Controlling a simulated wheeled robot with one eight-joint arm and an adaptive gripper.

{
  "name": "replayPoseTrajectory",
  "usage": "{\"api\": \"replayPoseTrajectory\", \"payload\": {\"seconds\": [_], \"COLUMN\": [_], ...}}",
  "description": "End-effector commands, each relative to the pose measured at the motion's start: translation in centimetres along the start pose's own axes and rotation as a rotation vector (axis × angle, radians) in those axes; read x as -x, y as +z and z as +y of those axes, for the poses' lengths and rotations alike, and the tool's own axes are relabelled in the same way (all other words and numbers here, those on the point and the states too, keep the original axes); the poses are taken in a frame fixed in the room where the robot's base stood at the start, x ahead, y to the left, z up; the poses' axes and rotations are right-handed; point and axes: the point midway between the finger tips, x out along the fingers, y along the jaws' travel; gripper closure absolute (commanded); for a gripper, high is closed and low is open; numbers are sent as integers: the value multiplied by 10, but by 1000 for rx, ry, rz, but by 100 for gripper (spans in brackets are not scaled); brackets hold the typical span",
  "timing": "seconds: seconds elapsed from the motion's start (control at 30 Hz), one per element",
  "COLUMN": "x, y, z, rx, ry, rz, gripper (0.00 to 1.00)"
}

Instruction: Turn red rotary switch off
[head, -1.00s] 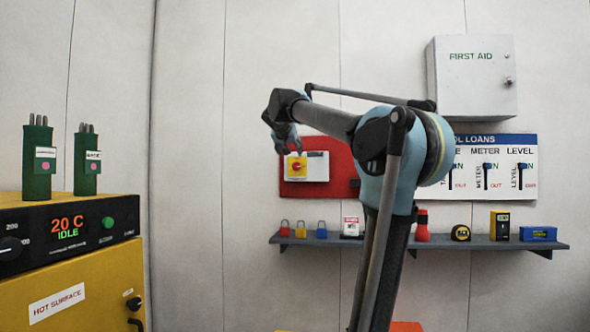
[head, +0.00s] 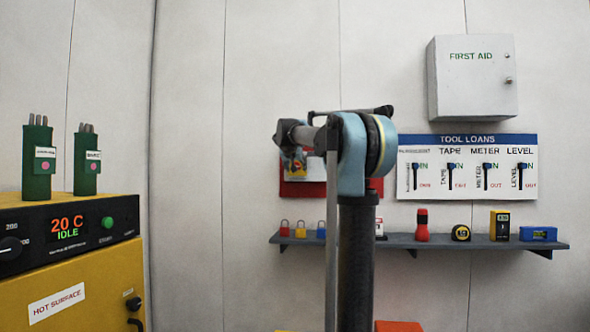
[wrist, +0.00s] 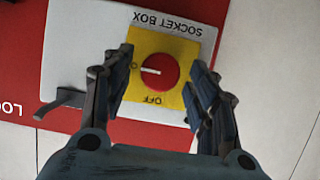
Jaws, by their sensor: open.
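The red rotary switch (wrist: 155,72) is a round knob on a yellow plate (wrist: 150,42), mounted on a pale box (wrist: 88,40) marked SOCKET BOX, upside down in the wrist view. Its white pointer mark points left in that view; the word OFF is on the plate below the knob. My gripper (wrist: 154,76) is open, one finger on either side of the knob, with visible gaps; depth contact cannot be told. In the head view my gripper (head: 293,160) is in front of the box (head: 318,165) and hides most of the switch.
A red board (head: 300,189) carries the box. A dark lever (wrist: 60,101) sticks out beside the left finger in the wrist view. Below, a grey shelf (head: 480,244) holds padlocks and tools. A TOOL LOANS board (head: 467,180) and FIRST AID cabinet (head: 474,80) are right.

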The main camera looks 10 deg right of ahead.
Motion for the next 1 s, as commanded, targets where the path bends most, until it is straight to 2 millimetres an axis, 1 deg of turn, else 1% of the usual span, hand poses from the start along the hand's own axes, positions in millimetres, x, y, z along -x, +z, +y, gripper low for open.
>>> {"api": "replayPoseTrajectory", "payload": {"seconds": [0.13,0.33,0.37,0.4,0.47,0.5,0.53,0.83,1.0], "x": [-4,-4,-4,-4,-4,-4,-4,-4,-4], "y": [0,0,0,0,0,0,0,0,0], "z": [0,0,0,0,0,0,0,-1,-2], "rx": [0,0,0,0,0,0,0,12,62], "ry": [0,0,0,0,0,0,0,4,24], "rz": [0,0,0,0,0,0,0,0,1], "gripper": [47,47,51,60,74,83,90,91,91]}}
